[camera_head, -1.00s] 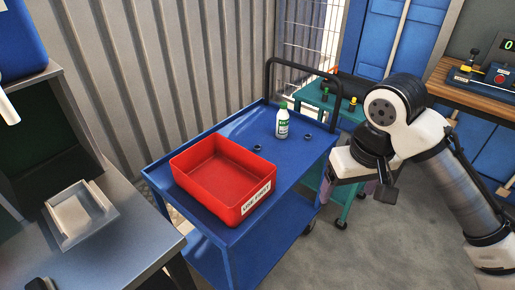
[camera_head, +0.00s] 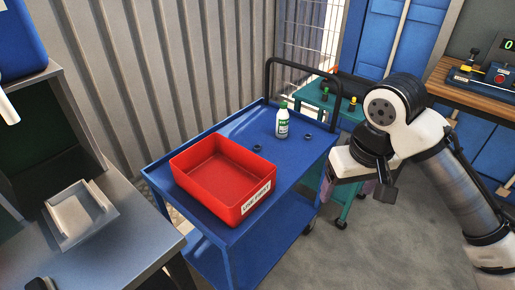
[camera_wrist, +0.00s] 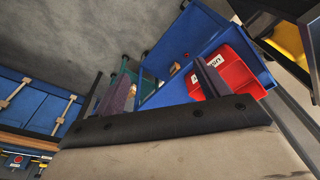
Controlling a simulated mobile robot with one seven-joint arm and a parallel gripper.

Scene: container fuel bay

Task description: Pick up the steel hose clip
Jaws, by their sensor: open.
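Two small dark rings lie on the top of the blue cart (camera_head: 228,133) in the head view. One ring (camera_head: 258,147) is near the red bin and the other ring (camera_head: 308,137) is right of the white-and-green bottle. Either could be the steel hose clip; they are too small to tell apart. My gripper (camera_head: 372,187) is open, to the right of the cart and apart from both rings. My arm partly hides its fingers. In the wrist view the cart (camera_wrist: 178,42) shows tilted and partly covered by my own dark wrist part; the rings cannot be made out there.
A red labelled bin (camera_head: 208,200) fills the cart's near end. The bottle (camera_head: 282,122) stands between the rings. The cart's black handle (camera_head: 303,66) rises at the far end. A grey bench (camera_head: 110,245) is at left, and a teal trolley (camera_head: 345,117) is behind.

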